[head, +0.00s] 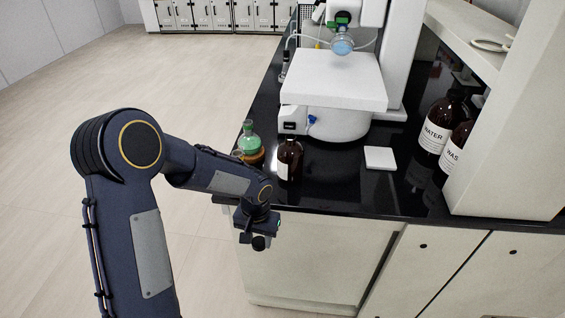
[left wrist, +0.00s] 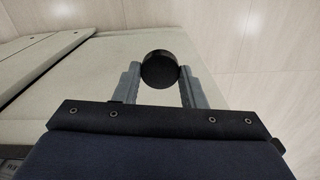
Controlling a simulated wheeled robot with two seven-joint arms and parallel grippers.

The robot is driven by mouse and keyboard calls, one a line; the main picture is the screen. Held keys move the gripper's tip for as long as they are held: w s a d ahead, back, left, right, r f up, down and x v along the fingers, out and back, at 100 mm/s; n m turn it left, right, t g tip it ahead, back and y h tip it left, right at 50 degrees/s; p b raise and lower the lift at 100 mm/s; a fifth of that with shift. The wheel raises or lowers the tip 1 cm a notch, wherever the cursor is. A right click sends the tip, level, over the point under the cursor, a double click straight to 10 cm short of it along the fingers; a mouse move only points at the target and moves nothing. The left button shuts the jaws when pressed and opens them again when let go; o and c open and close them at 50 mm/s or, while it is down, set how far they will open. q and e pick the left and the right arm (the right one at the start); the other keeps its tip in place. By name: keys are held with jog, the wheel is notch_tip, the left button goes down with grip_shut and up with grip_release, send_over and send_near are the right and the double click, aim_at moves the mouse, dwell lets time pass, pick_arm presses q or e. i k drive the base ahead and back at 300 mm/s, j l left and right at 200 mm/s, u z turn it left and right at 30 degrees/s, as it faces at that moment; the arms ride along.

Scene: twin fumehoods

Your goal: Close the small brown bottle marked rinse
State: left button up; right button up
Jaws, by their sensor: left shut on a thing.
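A small brown bottle (head: 290,160) with a white label stands upright on the black counter near its front left corner. Its label is too small to read, and whether its mouth is open cannot be told. My left gripper (head: 259,236) is in front of the counter edge, below and left of the bottle and apart from it. It is shut on a round black cap (head: 258,243). In the left wrist view the black cap (left wrist: 160,69) sits between the fingertips of the left gripper (left wrist: 160,75). My right gripper is not in view.
A green-topped flask (head: 249,144) stands close left of the bottle. Behind is a white instrument (head: 333,80). A white square pad (head: 380,158) lies to the right. Large brown bottles (head: 436,132), one marked WATER, stand far right. Cabinet fronts (head: 310,255) drop below the counter.

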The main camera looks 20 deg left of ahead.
aim_at(291, 153)
jog(key=j+z, duration=0.1)
jog(key=j, duration=0.4)
jog(key=k+j+z, duration=0.1)
jog(key=j, duration=0.35)
jog(key=k+j+z, duration=0.15)
jog(key=j, duration=0.35)
jog(key=i, duration=0.05)
